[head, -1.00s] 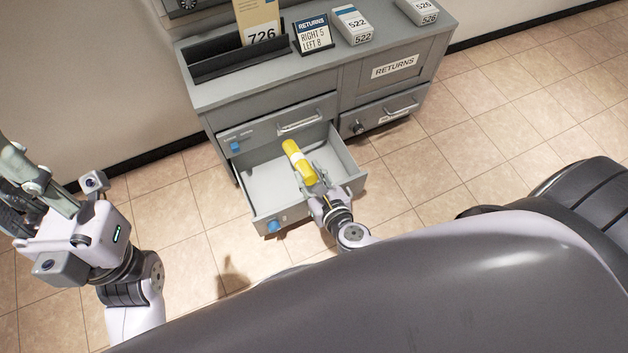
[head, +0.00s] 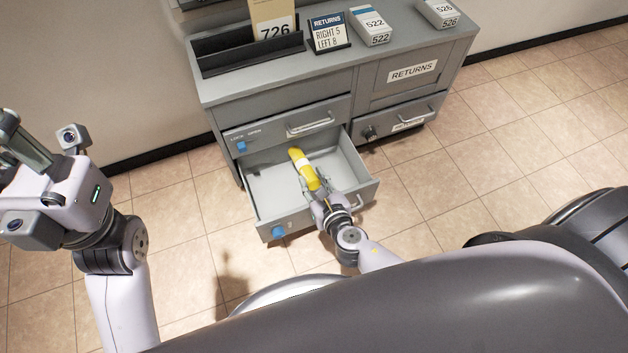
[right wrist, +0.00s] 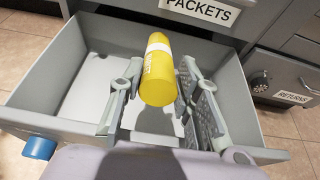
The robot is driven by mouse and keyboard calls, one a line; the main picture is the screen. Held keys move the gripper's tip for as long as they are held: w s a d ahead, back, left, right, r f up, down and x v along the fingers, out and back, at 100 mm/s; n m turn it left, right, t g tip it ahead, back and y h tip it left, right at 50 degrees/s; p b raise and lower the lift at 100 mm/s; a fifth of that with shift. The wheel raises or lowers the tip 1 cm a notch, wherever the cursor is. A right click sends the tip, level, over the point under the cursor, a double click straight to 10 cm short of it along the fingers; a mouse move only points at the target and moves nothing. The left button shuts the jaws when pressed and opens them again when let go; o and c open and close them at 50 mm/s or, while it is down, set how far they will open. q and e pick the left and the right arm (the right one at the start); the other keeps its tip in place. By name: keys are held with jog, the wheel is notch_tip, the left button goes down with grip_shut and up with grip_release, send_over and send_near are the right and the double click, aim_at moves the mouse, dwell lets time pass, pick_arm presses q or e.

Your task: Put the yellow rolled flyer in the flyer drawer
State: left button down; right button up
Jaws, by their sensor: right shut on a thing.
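The yellow rolled flyer (head: 305,170), with a white band, is held by my right gripper (head: 324,190) at its near end. In the right wrist view the flyer (right wrist: 157,72) lies between the two fingers of my right gripper (right wrist: 160,103). It is over the inside of the open grey drawer (head: 268,192), tilted, its far end toward the back. A shadow falls on the drawer floor; I cannot tell how high the flyer is above it. The drawer also shows in the right wrist view (right wrist: 235,95). My left gripper (head: 22,150) is at the far left, away from the cabinet; its fingertips are partly cut off.
A closed drawer (head: 290,125) with a handle sits right above the open one. A closed returns drawer (head: 400,122) is to the right. The cabinet top (head: 325,68) holds a black tray, a returns sign and labelled packets. The tiled floor around is clear.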

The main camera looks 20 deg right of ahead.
jog(key=o, duration=1.2)
jog(key=shift+s, duration=0.1)
jog(key=v, duration=1.2)
jog(key=shift+r, duration=0.1)
